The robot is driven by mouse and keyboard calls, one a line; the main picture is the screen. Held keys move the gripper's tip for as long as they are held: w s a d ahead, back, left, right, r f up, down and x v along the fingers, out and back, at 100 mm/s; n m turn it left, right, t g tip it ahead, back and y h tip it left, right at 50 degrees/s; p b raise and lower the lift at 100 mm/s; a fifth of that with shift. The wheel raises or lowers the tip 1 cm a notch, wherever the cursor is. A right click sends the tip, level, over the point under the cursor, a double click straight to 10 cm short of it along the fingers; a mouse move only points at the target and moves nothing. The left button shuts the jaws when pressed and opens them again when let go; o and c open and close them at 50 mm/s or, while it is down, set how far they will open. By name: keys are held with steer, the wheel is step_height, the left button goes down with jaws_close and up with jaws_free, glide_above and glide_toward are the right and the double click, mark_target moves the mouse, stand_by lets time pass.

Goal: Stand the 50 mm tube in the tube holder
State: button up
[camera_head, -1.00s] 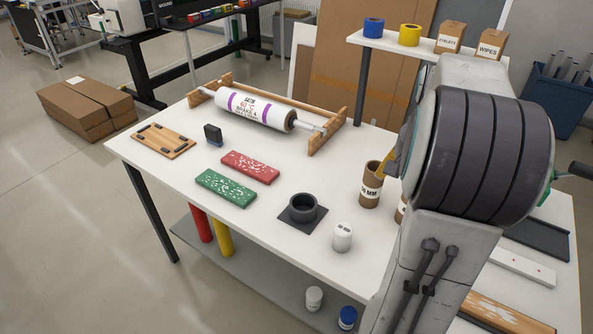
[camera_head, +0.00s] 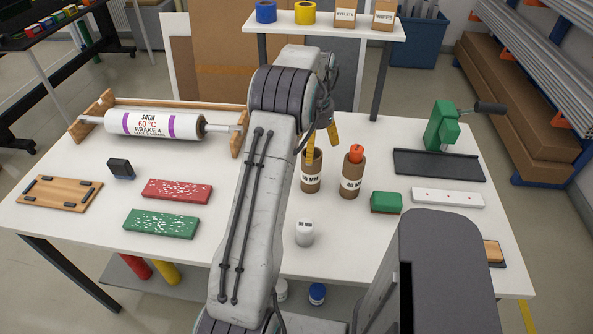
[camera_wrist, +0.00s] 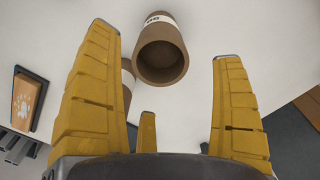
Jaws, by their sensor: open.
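Two brown cardboard tubes with white labels stand upright on the table in the head view. The left tube (camera_head: 311,184) has a label ending in "0 MM"; its first digit is hard to read. The right tube (camera_head: 348,191) has an orange-red object in its top. My gripper (camera_head: 322,150) is open, its yellow fingers at the left tube's top. In the wrist view, a hollow open-topped tube (camera_wrist: 162,55) lies ahead between the spread fingers (camera_wrist: 166,45), untouched as far as I see. Another tube (camera_wrist: 128,88) is partly behind the left finger. The tube holder is out of sight, apparently behind my arm.
Red (camera_head: 178,191) and green (camera_head: 161,223) speckled slabs lie left of my arm. A roller (camera_head: 155,124) rests in a wooden stand. A green press (camera_head: 442,128) stands at the right.

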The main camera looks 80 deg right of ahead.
mark_target(311, 171)
steer(key=shift+w+a+f+p, duration=0.1)
steer(key=shift+f+p, duration=0.25)
steer(key=shift+f, duration=1.25)
steer(key=shift+w+a+f+p, duration=0.1)
steer(key=shift+f+p, duration=0.2)
steer(key=shift+f, duration=1.25)
steer(key=shift+c, duration=0.3)
steer(key=c, duration=1.3)
steer(key=shift+o, duration=0.2)
steer(key=shift+r, duration=0.1)
